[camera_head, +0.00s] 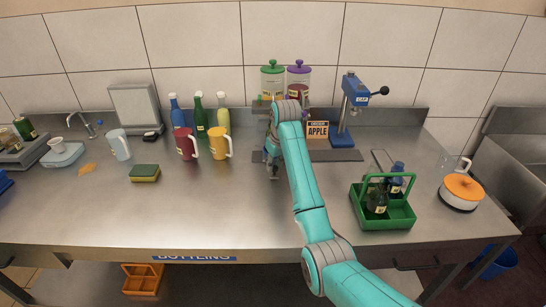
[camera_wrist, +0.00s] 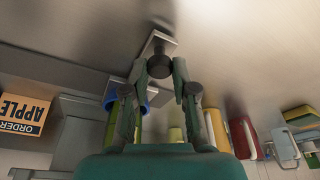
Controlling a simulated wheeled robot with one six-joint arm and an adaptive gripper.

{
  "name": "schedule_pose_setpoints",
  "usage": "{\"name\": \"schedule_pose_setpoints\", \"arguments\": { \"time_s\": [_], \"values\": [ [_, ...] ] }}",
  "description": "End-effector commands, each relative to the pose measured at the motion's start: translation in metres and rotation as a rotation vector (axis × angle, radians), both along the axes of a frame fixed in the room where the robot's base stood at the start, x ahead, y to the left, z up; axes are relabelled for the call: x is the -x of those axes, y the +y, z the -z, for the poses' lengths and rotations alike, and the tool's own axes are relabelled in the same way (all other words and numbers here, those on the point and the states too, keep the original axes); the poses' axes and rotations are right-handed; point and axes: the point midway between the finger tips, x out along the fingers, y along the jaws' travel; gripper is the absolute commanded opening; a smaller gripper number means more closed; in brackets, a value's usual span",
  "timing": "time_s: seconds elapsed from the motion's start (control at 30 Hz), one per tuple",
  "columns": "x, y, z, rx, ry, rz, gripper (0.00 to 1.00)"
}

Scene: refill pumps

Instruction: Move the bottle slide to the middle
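In the wrist view the bottle slide shows as a pale metal plate (camera_wrist: 157,44) with a dark round knob (camera_wrist: 160,66). My gripper (camera_wrist: 160,70) has one fingertip on each side of this knob, and both seem to touch it. In the head view my gripper (camera_head: 272,168) is low over the counter, in front of the dispensers, and my arm hides most of the slide. Behind the fingers in the wrist view is a blue rim (camera_wrist: 152,98) over something yellow-green, partly hidden. Two dispenser jars, green-lidded (camera_head: 272,82) and purple-lidded (camera_head: 299,80), stand above.
An order card reading APPLE (camera_head: 318,130) and a blue capping press (camera_head: 350,108) stand right of my arm. Jugs (camera_head: 219,142) and a sponge (camera_head: 145,172) are left. The front-left counter is clear.

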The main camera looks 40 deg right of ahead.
Motion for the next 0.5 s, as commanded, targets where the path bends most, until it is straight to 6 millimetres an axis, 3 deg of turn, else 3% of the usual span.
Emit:
{"name": "schedule_pose_setpoints", "arguments": {
  "time_s": [0.5],
  "values": [
    [0.011, -0.017, 0.001, 0.0, 0.0, 0.002, 0.05]
  ]
}}
